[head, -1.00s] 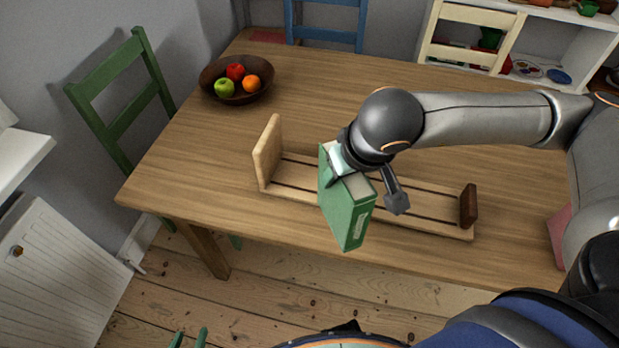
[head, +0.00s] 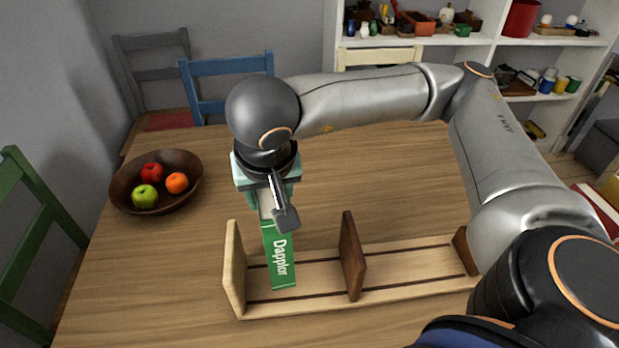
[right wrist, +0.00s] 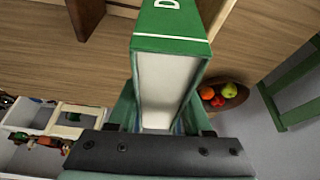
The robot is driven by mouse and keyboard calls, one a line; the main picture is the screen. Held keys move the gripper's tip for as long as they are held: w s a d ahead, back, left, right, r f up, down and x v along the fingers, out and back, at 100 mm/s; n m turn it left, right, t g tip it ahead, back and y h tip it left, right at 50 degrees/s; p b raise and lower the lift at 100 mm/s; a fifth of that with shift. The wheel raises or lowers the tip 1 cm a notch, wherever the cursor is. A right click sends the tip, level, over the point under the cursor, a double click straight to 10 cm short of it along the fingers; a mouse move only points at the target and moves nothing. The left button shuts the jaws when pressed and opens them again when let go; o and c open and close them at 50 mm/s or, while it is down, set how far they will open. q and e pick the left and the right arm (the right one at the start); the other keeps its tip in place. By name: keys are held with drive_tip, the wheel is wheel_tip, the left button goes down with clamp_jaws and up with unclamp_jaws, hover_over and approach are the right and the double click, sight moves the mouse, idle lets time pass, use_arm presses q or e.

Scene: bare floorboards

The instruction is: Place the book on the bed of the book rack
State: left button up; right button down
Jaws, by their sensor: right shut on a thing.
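The green book (head: 281,258), spine lettered "Dapplor", is nearly upright at the left section of the wooden book rack (head: 405,268). It stands between the pale left end panel (head: 234,268) and a dark divider (head: 352,256), apart from both. Its lower end overlaps the slatted bed; I cannot tell whether it touches. My right gripper (head: 266,198) is shut on the book's upper part. In the right wrist view the green cover and pale page edges (right wrist: 170,80) show between the fingers (right wrist: 160,115). My left gripper is not in view.
A brown bowl (head: 157,198) with apples and an orange sits on the table (head: 180,270) left of the rack. A dark end panel (head: 466,250) closes the rack's right side. The section right of the divider is empty. Chairs and shelves stand behind.

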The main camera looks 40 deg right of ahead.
drive_tip(key=shift+d+r+m, duration=0.1)
drive_tip(key=shift+r+m, duration=0.1)
drive_tip(key=shift+m, duration=0.2)
drive_tip(key=shift+s+f, duration=0.1)
drive_tip(key=shift+s, duration=0.05)
wheel_tip(320, 180, down, 9)
drive_tip(key=shift+d+f+b, duration=0.1)
drive_tip(key=shift+f+b, duration=0.05)
drive_tip(key=shift+b, duration=0.25)
drive_tip(key=shift+f, duration=0.15)
drive_tip(key=shift+c, duration=1.6)
unclamp_jaws()
